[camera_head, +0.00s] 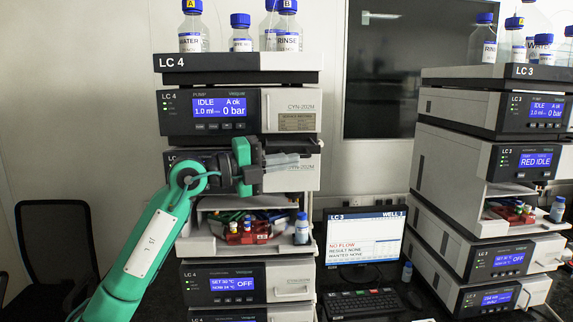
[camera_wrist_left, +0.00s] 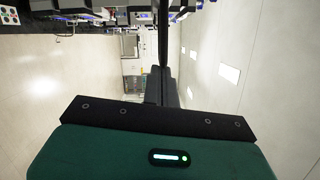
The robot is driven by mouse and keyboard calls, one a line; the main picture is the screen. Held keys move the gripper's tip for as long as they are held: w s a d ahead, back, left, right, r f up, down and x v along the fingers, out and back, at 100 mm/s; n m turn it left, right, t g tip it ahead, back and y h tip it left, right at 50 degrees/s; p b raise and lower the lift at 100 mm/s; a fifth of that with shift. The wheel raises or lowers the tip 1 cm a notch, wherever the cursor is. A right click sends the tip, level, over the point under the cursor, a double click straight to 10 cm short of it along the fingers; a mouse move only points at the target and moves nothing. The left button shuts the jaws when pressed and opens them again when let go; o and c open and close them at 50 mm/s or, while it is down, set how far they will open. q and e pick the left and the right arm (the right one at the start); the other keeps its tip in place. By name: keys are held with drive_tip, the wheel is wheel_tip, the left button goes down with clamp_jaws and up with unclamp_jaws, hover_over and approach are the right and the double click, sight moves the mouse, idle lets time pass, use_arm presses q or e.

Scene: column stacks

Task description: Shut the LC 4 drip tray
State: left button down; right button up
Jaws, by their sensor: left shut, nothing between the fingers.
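The LC 4 stack (camera_head: 237,62) stands left of centre in the head view. In its open bay, a pale tray (camera_head: 205,246) sticks out at the front, below the second module; I take it to be the drip tray. It carries a red vial rack and a small blue-capped bottle. My left gripper (camera_head: 292,161) is in front of the second module, above the tray and apart from it. Its fingers point right, are shut and hold nothing. The closed fingers also show in the left wrist view (camera_wrist_left: 163,85). My arm hides part of the second module and the bay's left side.
Blue-capped bottles (camera_head: 241,36) stand on top of LC 4. A monitor (camera_head: 362,236) and keyboard (camera_head: 363,303) are right of it. The LC 3 stack (camera_head: 455,73) is at the right, and a dark chair (camera_head: 45,240) at the left.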

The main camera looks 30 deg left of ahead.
sight(282, 151)
use_arm(q)
drive_tip(key=w+a, duration=0.1)
drive_tip(key=w, duration=0.1)
drive_tip(key=w+a, duration=0.2)
drive_tip(key=w, duration=0.1)
drive_tip(key=w+a+p, duration=0.1)
drive_tip(key=w, duration=0.1)
drive_tip(key=shift+w+a, duration=0.3)
drive_tip(key=shift+f, duration=0.15)
